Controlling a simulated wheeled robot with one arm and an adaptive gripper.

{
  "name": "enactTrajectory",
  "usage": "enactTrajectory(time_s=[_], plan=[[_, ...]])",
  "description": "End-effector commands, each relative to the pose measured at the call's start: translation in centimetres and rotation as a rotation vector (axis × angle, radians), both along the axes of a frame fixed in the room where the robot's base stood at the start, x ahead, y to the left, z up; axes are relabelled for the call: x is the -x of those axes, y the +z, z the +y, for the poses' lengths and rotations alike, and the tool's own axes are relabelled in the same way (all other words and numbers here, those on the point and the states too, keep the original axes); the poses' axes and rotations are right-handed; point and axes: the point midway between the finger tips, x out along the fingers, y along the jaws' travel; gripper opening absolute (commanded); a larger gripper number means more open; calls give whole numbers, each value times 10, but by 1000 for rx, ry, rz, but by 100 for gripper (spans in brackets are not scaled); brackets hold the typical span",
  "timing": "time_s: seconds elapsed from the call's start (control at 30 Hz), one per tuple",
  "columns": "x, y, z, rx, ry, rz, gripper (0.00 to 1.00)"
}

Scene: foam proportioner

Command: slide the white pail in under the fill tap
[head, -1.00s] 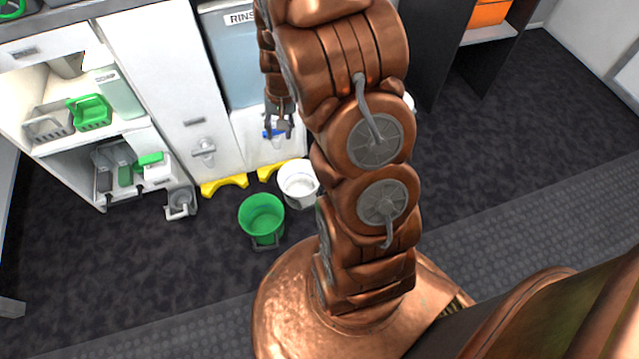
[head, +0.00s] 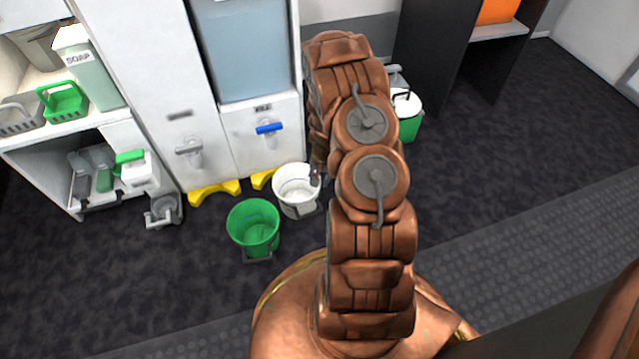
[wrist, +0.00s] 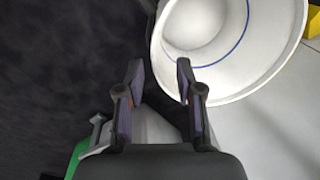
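The white pail (head: 296,187) stands upright on the dark floor in the head view, right of the green bucket and a little in front of the cabinet. A blue-handled tap (head: 269,128) and a grey-handled tap (head: 189,148) are on the cabinet front; their small labels are hard to read. The pail is in front of the blue-handled tap. In the wrist view, my gripper (wrist: 159,70) is open, its fingers apart at the near rim of the white pail (wrist: 205,75). A dark part shows between the fingers; I cannot tell whether it touches them.
A green bucket (head: 254,228) stands close left of the pail. Yellow floor guides (head: 214,192) lie at the cabinet base. A white-lidded green bin (head: 408,126) stands behind my arm. Shelves with a green basket (head: 63,101) are at left. Open floor lies at right.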

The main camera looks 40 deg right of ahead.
Motion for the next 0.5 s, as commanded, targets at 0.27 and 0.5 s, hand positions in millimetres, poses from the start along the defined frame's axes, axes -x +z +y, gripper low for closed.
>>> enactTrajectory(time_s=[0.27, 0.5], plan=[[0, 0, 0, 1, -1, -1, 36], [0, -7, 0, 0, -1, 1, 36]])
